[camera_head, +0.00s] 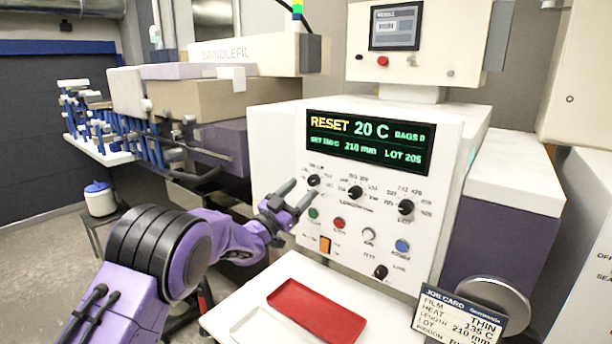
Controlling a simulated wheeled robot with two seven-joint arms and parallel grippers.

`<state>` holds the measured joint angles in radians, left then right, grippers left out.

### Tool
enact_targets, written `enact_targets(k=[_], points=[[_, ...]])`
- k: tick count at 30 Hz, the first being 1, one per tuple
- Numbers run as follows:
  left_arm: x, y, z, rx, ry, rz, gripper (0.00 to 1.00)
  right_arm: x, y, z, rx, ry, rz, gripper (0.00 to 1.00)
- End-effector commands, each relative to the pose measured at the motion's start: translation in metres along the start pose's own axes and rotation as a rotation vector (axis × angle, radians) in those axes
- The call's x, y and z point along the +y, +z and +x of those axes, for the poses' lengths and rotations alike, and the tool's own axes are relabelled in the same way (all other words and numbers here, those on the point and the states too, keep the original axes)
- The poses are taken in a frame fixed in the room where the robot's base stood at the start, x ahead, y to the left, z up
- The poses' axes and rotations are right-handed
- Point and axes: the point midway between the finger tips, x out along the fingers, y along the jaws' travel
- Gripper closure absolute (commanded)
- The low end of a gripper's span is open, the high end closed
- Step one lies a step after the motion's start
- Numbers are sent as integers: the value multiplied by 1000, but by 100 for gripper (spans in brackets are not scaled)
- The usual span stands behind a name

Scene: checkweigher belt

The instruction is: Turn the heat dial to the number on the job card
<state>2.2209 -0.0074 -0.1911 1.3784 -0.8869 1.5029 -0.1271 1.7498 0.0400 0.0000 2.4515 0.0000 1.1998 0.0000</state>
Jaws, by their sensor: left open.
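The white control panel (284,152) carries three black dials: a left dial (313,180), a middle dial (355,192) and a right dial (405,207). Their small labels are too blurred to tell surely which is heat. The display (370,143) reads RESET, 20 C, 210 mm and LOT 205; its set temperature is hard to read. The job card (460,318) at the lower right reads FILM THIN, HEAT 135 C and LENGTH 210 mm; its lower lines are partly cut off. My left gripper (301,192) is open and empty, fingertips just below-left of the left dial. My right gripper is out of view.
Coloured buttons (339,223), an orange switch (325,244) and a black knob (380,272) sit below the dials. A red tray (316,309) lies on the white shelf (379,322) in front. A round metal disc (497,300) stands behind the card.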

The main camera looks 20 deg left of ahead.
Motion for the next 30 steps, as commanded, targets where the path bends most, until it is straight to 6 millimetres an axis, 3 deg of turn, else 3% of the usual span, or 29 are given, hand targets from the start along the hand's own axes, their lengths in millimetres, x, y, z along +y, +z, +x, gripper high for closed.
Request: enact_targets(k=[1, 6, 15, 21, 30], points=[[-1, -3, 11, -1, 0, -2, 39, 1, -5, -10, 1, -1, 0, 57], [-2, 1, 29, -3, -2, -1, 39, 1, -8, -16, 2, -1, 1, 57], [-2, 3, 32, -3, -4, -1, 39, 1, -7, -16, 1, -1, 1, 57], [-2, 3, 32, -4, -4, -1, 95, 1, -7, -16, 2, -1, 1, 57], [-2, 4, 31, -5, -12, -19, 95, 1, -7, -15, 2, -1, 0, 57]])
